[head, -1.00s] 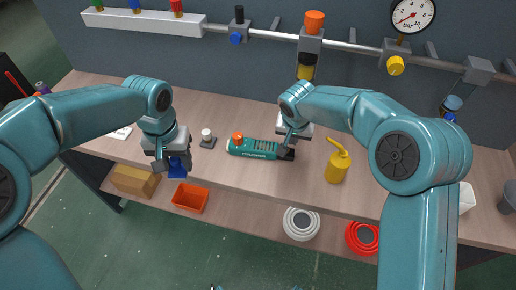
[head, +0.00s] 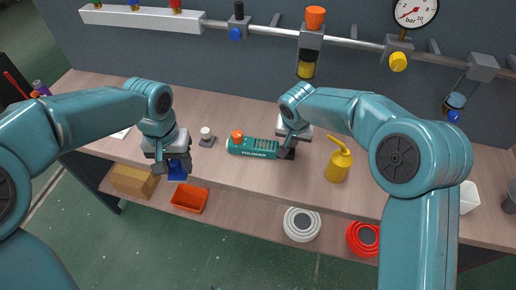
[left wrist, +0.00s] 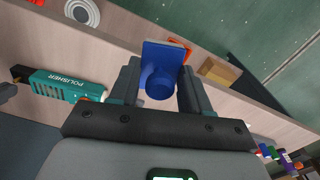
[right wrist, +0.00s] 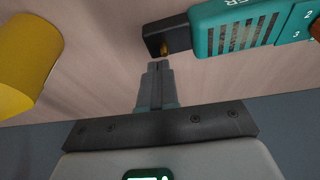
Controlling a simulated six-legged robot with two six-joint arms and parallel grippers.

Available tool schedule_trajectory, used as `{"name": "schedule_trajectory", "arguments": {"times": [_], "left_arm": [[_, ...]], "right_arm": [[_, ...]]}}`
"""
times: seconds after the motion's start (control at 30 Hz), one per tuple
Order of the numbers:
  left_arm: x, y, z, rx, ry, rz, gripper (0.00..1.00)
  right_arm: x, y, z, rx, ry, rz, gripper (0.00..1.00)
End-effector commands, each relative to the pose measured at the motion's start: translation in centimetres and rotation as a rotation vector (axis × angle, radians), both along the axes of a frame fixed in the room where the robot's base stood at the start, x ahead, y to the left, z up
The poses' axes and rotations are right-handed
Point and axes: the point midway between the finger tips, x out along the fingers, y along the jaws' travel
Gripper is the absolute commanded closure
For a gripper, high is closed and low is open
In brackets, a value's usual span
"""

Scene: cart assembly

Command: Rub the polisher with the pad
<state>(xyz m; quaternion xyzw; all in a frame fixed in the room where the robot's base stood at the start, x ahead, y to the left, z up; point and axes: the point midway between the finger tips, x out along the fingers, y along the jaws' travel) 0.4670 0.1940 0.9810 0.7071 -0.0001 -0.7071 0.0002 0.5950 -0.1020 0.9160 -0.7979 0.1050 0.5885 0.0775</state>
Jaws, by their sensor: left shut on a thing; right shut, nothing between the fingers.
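The teal polisher (head: 252,147) with an orange knob lies on the bench, labelled POLISHER. It also shows in the left wrist view (left wrist: 68,86) and the right wrist view (right wrist: 250,24). The blue pad (head: 177,170) with its round grip (left wrist: 161,84) is held in my left gripper (head: 172,166), near the bench's front edge, left of the polisher and apart from it. My right gripper (right wrist: 159,66) is shut and empty, its fingertips close to the polisher's black end. I cannot tell whether they touch it.
A yellow oil can (head: 338,163) stands right of the polisher. A small grey stand with a white knob (head: 206,134) sits to its left. An orange bin (head: 190,198), a cardboard box (head: 135,181) and white (head: 301,223) and red (head: 364,238) round items are on the lower shelf.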

Motion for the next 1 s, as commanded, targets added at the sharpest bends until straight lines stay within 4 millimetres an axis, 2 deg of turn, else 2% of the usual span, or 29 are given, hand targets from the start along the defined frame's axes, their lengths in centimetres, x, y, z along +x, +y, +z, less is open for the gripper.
{"name": "schedule_trajectory", "arguments": {"times": [0.53, 0.73, 1.0], "left_arm": [[0.0, 0.0, -1.2, 0.0, 0.0, 0.0, 0.77], [0.0, 0.0, -0.7, 0.0, 0.0, 0.0, 0.77], [0.0, 0.0, 0.4, 0.0, 0.0, 0.0, 0.77]], "right_arm": [[0.0, 0.0, -1.1, 0.0, 0.0, 0.0, 1.0], [0.0, 0.0, -0.4, 0.0, -0.001, 0.0, 1.0], [0.0, 0.0, 2.0, 0.001, -0.001, -0.001, 1.0]]}}
